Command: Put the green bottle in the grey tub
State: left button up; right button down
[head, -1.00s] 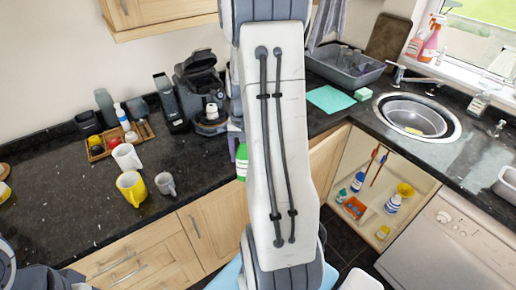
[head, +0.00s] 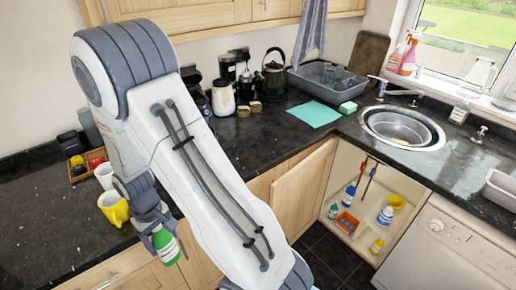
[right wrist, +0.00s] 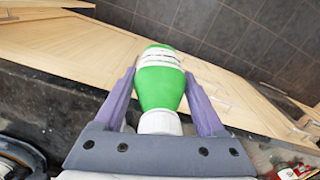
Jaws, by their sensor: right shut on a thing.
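The green bottle (head: 166,248) has a white label and hangs in my right gripper (head: 160,234), in front of the counter's front edge. In the right wrist view, the green bottle (right wrist: 160,84) sits between the two purple fingers of the right gripper (right wrist: 159,76), its white cap toward the palm. A large grey tub (head: 301,82) stands on the counter at the back, well right of and beyond the gripper; dark things show inside it. A smaller light grey tub (head: 499,190) stands at the right edge. My left gripper is out of view.
A yellow mug (head: 113,209) and white cup (head: 103,176) stand on the counter by the gripper. A kettle (head: 274,78) stands left of the large tub, a teal cloth (head: 314,113) in front. The under-sink cupboard (head: 345,165) is open. My right arm hides part of the counter.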

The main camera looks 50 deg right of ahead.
aim_at(489, 192)
jog(key=u, duration=0.4)
jog(key=k, duration=1.4)
jog(key=z, duration=2.15)
jog(key=i, duration=0.45)
jog(key=z, duration=0.1)
